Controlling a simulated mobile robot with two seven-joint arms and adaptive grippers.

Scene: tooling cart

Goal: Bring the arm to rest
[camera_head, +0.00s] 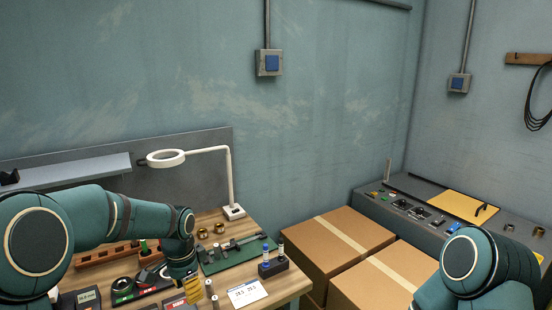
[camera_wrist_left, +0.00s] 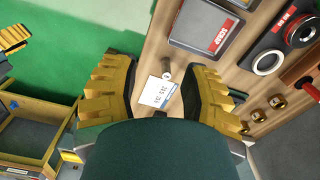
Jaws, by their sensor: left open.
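My left arm (camera_head: 95,222) comes in from the left over the wooden workbench (camera_head: 277,289) and bends down at the wrist. My left gripper (camera_head: 192,290), with yellow ridged fingers, points down near the bench's front edge. In the left wrist view the two fingers of the left gripper (camera_wrist_left: 168,92) stand wide apart with nothing held between them. A white printed card (camera_wrist_left: 158,92) and a small grey cylinder (camera_wrist_left: 166,69) show beyond the gap. My right arm (camera_head: 480,268) shows at the lower right; its gripper is out of view.
A white magnifier lamp (camera_head: 231,180), a green mat with tools (camera_head: 222,262), a dark block with small bottles (camera_head: 273,267) and a label card (camera_head: 247,292) are on the bench. Cardboard boxes (camera_head: 322,245) stand to its right. The air above the bench is mostly free.

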